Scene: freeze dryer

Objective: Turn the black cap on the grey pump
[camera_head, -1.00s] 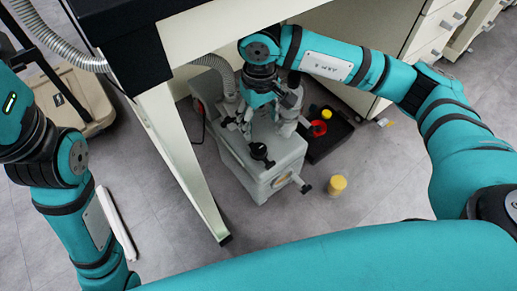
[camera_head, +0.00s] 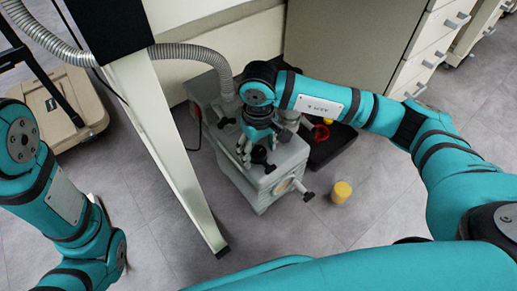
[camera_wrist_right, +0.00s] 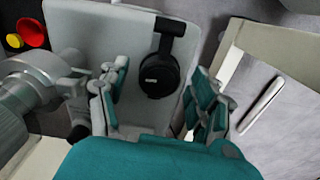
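The grey pump (camera_head: 262,186) stands on the floor under the bench, and its grey top fills the upper middle of the right wrist view (camera_wrist_right: 90,30). The black cap (camera_head: 259,155) sits on top of the pump. In the right wrist view the cap (camera_wrist_right: 158,76) is round with a short black arm at one side. My right gripper (camera_head: 256,146) points down over the pump, close to the cap. Its fingers (camera_wrist_right: 160,85) are open and apart, one on each side of the cap in the picture, and touch none of it visibly. My left gripper is out of view.
A white bench leg (camera_head: 165,150) stands left of the pump. A grey corrugated hose (camera_head: 190,52) runs to the pump. A black tray (camera_head: 330,145) with a red item lies behind right. A yellow container (camera_head: 341,191) stands on clear floor right of the pump.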

